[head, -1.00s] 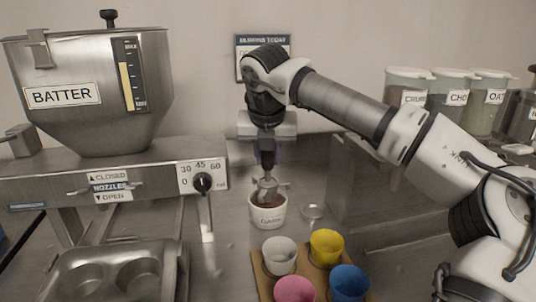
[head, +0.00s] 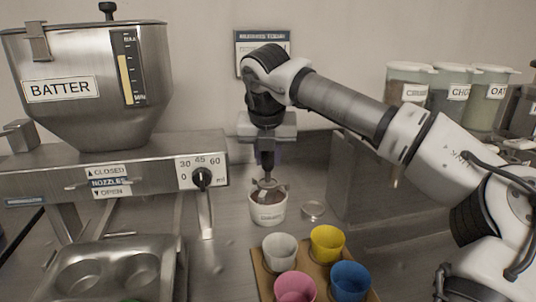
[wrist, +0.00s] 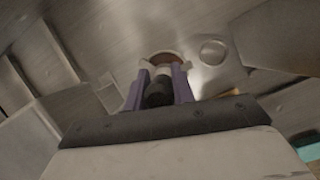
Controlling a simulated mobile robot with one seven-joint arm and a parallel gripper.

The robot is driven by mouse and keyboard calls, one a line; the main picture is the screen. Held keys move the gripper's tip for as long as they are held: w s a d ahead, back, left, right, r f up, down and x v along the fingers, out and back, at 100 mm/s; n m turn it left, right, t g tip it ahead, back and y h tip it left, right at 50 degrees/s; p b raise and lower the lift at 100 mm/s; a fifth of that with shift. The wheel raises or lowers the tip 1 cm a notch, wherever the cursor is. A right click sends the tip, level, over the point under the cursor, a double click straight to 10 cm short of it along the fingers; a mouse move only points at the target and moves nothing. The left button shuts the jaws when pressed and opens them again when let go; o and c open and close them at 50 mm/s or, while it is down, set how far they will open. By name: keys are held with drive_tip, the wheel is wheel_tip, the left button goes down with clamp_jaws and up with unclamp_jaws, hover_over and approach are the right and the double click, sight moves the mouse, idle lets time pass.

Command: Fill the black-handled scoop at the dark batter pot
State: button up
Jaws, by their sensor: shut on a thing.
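My gripper (head: 267,158) points down over the small white pot (head: 268,213). Its purple fingers are shut on the black handle of the scoop (wrist: 159,94). The scoop's metal part (head: 267,183) shows below the fingers at the pot's mouth. Its lower end is hidden inside the pot, so I cannot tell whether it holds batter. Dark brown batter (head: 262,196) shows inside the pot's rim. In the wrist view the pot's brown mouth (wrist: 166,56) shows just beyond the handle.
A small clear round dish (head: 312,209) lies right of the pot. In front, a wooden board holds white (head: 280,254), yellow (head: 327,244), pink (head: 295,288) and blue (head: 349,282) cups. The batter hopper (head: 85,95) and a muffin tin (head: 115,272) are left. Labelled jars (head: 455,95) stand back right.

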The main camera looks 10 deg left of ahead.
drive_tip(key=shift+f+b, duration=0.75)
drive_tip(key=shift+f, duration=0.25)
drive_tip(key=shift+r, duration=0.25)
drive_tip(key=shift+r+p, duration=1.05)
drive_tip(key=shift+r, duration=0.3)
drive_tip(key=shift+r, duration=0.1)
idle(0.4)
drive_tip(key=shift+r+p, duration=2.95)
drive_tip(key=shift+r, duration=1)
